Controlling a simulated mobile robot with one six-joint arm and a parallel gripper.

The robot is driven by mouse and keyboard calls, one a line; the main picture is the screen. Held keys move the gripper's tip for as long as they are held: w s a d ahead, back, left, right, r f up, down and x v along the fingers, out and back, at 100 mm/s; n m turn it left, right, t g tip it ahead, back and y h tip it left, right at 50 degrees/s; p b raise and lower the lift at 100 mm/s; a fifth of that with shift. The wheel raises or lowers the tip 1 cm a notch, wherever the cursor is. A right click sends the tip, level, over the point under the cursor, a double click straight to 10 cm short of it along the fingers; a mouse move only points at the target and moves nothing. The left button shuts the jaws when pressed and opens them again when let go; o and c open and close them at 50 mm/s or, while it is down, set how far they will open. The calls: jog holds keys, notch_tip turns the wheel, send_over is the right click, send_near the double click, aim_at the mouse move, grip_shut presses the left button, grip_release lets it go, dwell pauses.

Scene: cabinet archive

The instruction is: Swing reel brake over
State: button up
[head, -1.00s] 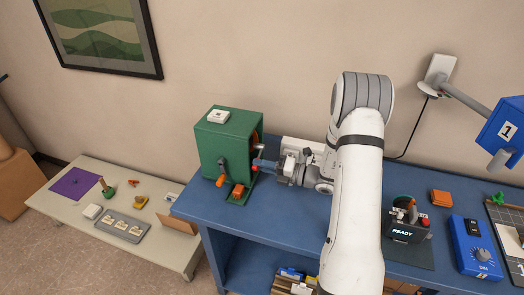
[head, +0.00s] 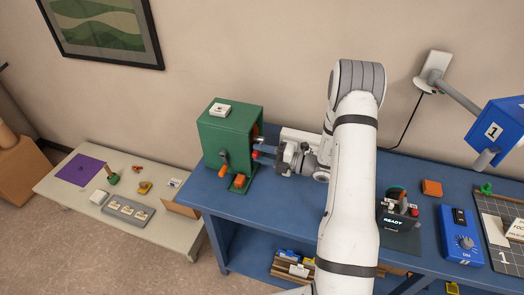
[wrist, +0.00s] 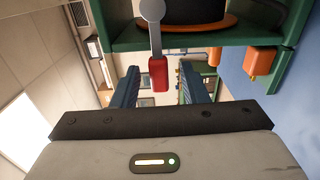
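A green reel box (head: 228,135) stands on the left end of the blue bench. On its right side, a lever with a red grip (head: 256,154) sticks out. In the wrist view the red grip (wrist: 158,74) hangs from a grey arm with a round pivot. My gripper (head: 264,150) is beside that side of the box. In the wrist view its two blue fingers (wrist: 158,82) are apart, with the red grip between them in the picture. I cannot tell whether either finger touches it. Part of the orange-rimmed reel (wrist: 205,26) shows behind the lever.
An orange-handled crank (head: 223,170) and an orange block (head: 239,181) are at the box's front. A device marked READY (head: 395,220) and a blue dial box (head: 460,238) stand to the right. A low table (head: 165,225) is at left.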

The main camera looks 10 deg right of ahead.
jog(key=v, duration=0.6)
jog(key=shift+p, duration=0.45)
